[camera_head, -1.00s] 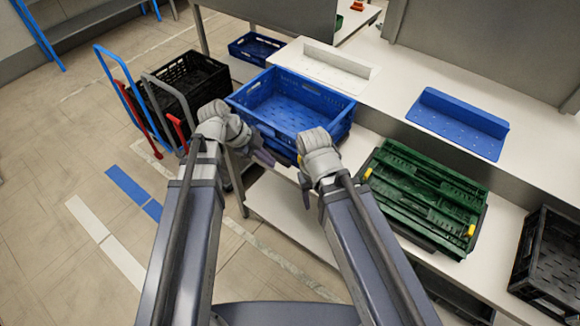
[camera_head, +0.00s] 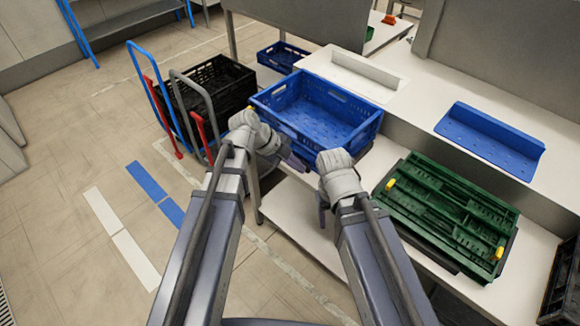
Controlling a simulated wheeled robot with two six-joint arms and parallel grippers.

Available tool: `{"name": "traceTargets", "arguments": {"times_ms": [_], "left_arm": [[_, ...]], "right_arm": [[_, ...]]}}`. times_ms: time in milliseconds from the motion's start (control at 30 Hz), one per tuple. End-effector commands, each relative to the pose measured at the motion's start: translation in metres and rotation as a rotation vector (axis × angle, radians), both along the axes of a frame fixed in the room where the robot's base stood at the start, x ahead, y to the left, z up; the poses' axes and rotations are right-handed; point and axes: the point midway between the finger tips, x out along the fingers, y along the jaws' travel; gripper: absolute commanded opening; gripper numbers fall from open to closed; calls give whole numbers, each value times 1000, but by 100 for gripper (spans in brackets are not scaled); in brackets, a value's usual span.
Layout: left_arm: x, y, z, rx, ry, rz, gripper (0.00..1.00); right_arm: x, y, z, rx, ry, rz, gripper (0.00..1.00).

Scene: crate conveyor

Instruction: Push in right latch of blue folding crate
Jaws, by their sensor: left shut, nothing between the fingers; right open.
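The blue folding crate (camera_head: 325,118) stands open and upright on the white bench, with its walls raised. A small yellow spot shows at its left near corner, by my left wrist. The right latch cannot be made out; my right wrist is close to that near side. My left gripper (camera_head: 292,160) is shut and empty, at the near left side of the crate. My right gripper (camera_head: 322,208) hangs below the crate's near right corner, in front of the bench edge; it is open, its fingers largely hidden by the wrist.
A folded green crate (camera_head: 450,215) with yellow latches lies right on the bench (camera_head: 290,200). A blue sloped panel (camera_head: 490,140) and a white one (camera_head: 350,75) are behind. A black crate (camera_head: 215,95) on a trolley and another blue crate (camera_head: 283,57) stand left. Floor is clear at left.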

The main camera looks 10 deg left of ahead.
Motion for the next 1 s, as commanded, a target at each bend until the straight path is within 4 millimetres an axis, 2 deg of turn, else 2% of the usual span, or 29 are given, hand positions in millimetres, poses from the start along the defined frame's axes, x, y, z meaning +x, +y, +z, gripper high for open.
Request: {"name": "traceTargets", "arguments": {"times_ms": [33,167,300,433,1000], "left_arm": [[2,-6,-14,0,1,-2,0],[4,-17,-29,0,1,-2,0],[23,-30,-23,0,1,-1,0],[32,-37,-22,0,1,-1,0],[39,-43,-23,0,1,0,0]], "right_arm": [[0,0,-14,0,0,0,57],[0,0,-29,0,0,0,57],[0,0,-23,0,0,0,57],[0,0,-22,0,0,0,57],[0,0,-23,0,0,0,57]]}}
